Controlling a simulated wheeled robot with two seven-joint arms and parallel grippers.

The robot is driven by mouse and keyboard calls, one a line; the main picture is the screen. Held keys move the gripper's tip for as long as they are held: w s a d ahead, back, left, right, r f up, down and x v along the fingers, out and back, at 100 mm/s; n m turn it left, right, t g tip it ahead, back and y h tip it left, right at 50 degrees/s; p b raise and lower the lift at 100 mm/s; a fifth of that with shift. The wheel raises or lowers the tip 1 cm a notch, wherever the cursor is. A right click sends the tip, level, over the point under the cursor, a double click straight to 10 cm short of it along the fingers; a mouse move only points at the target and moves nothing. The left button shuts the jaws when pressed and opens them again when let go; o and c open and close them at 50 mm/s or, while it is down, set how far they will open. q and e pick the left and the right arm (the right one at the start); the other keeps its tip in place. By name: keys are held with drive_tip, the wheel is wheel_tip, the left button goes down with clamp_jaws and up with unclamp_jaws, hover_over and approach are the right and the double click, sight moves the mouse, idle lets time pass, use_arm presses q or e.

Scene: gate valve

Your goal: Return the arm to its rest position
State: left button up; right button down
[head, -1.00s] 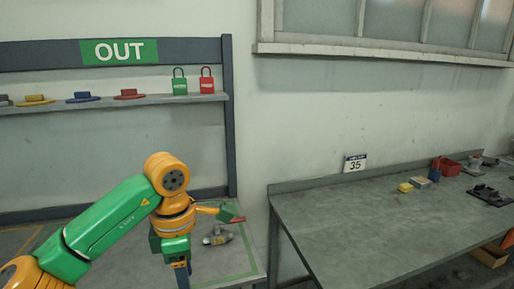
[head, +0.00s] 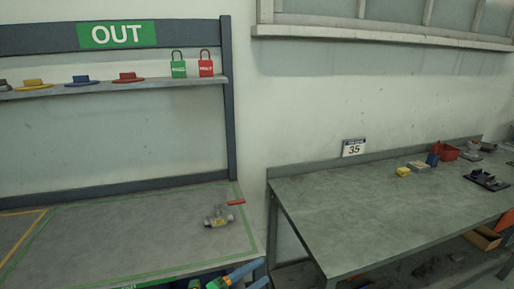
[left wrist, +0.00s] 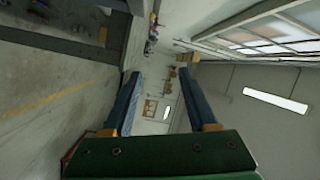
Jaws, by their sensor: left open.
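My left gripper (head: 254,272) shows only in part at the bottom edge of the head view, low in front of the bench. In the left wrist view its two blue fingers (left wrist: 160,75) stand apart with nothing between them. A small gate valve (head: 218,219) with a red handle (head: 236,202) lies on the left bench (head: 120,235), inside a green outline, clear of the gripper. Most of my left arm is out of the head view. My right gripper is not in view.
The OUT rack's shelf (head: 130,86) holds coloured discs, a green padlock tag (head: 178,69) and a red one (head: 206,68).

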use_arm(q)
drive_tip(key=s+a+f+n+y, duration=0.4)
drive_tip(key=f+n, duration=0.1)
drive_tip(key=f, duration=0.3)
drive_tip(key=s+a+f+n+y, duration=0.3)
drive_tip(key=a+f+n, duration=0.15)
drive_tip(key=f, duration=0.35)
drive_tip(key=s+a+f+n+y, duration=0.4)
drive_tip(key=f+n, duration=0.1)
drive_tip(key=f, duration=0.2)
drive_tip(key=s+a+f+n+g+y, duration=0.1)
drive_tip(key=s+a+f+n+g, duration=0.1)
drive_tip(key=s, duration=0.8)
drive_tip(key=s+a+f+n+g+y, duration=0.1)
drive_tip(key=s+a+f+n+g, duration=0.1)
drive_tip(key=s+f, duration=0.4)
drive_tip(key=s+a+f+n+g+y, duration=0.1)
drive_tip(key=s+f+g, duration=0.4)
drive_tip(key=s, duration=0.9)
drive_tip(key=a+n, duration=0.1)
drive_tip(key=n, duration=0.1)
drive_tip(key=shift+s+a+n+g, duration=0.15)
drive_tip(key=shift+n+g, duration=0.2)
drive_tip(key=shift+g, duration=0.05)
